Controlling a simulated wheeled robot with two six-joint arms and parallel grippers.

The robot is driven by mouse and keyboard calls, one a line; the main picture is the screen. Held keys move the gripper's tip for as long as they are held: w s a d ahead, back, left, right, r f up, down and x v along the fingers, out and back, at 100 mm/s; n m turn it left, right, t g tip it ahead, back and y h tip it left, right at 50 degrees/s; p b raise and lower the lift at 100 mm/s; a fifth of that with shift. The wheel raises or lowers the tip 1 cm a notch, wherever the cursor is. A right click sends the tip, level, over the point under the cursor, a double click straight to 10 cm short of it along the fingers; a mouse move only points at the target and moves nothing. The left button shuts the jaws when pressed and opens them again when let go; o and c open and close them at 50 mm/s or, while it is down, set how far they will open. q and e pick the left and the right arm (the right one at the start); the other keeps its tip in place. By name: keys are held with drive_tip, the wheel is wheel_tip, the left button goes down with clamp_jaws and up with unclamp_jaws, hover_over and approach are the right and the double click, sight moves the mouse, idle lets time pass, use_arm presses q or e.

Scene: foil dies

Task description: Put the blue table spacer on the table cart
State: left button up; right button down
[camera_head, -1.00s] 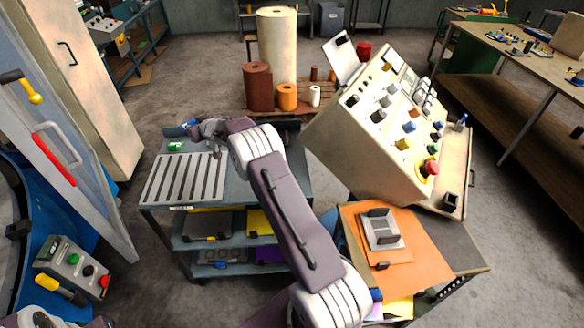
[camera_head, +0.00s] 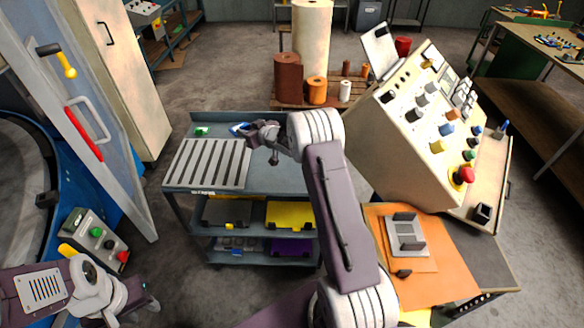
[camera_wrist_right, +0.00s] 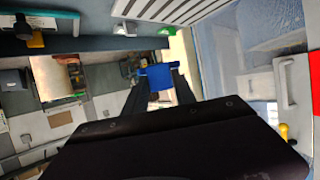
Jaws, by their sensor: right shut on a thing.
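The blue table spacer (camera_head: 237,128) is in my right gripper (camera_head: 248,131), over the rear part of the table cart in the head view. In the right wrist view the spacer (camera_wrist_right: 158,77) sits between the two dark fingers, which are shut on it. Its height above the cart top is hard to tell. The table cart (camera_head: 285,178) is blue-grey, with a slatted plate on its left and lower shelves. My left gripper (camera_head: 150,302) is at the lower left, away from the cart, and its opening is unclear.
A small green piece (camera_head: 202,131) lies at the cart's rear left. The slatted plate (camera_head: 208,164) fills the left of the top; the right is bare. A tilted control console (camera_head: 415,140) and an orange-topped table (camera_head: 440,272) stand to the right. A blue-framed door (camera_head: 105,125) is left.

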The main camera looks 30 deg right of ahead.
drive_tip(key=s+d+f+m+h+b, duration=0.2)
drive_tip(key=s+d+f+b, duration=0.1)
drive_tip(key=s+d+b, duration=0.6)
drive_tip(key=s+d+f+m+h+b, duration=0.25)
drive_tip(key=s+d+b, duration=0.45)
drive_tip(key=s, duration=0.5)
drive_tip(key=b, duration=0.3)
hover_over(296, 172)
drive_tip(key=shift+n, duration=0.25)
drive_tip(key=f, duration=0.7)
drive_tip(key=shift+s+f, duration=0.3)
drive_tip(key=shift+f, duration=0.05)
drive_tip(key=shift+w+f, duration=0.1)
drive_tip(key=shift+w, duration=0.25)
wheel_tip(296, 172, down, 4)
drive_tip(key=shift+f+b, duration=0.1)
drive_tip(key=shift+b, duration=0.6)
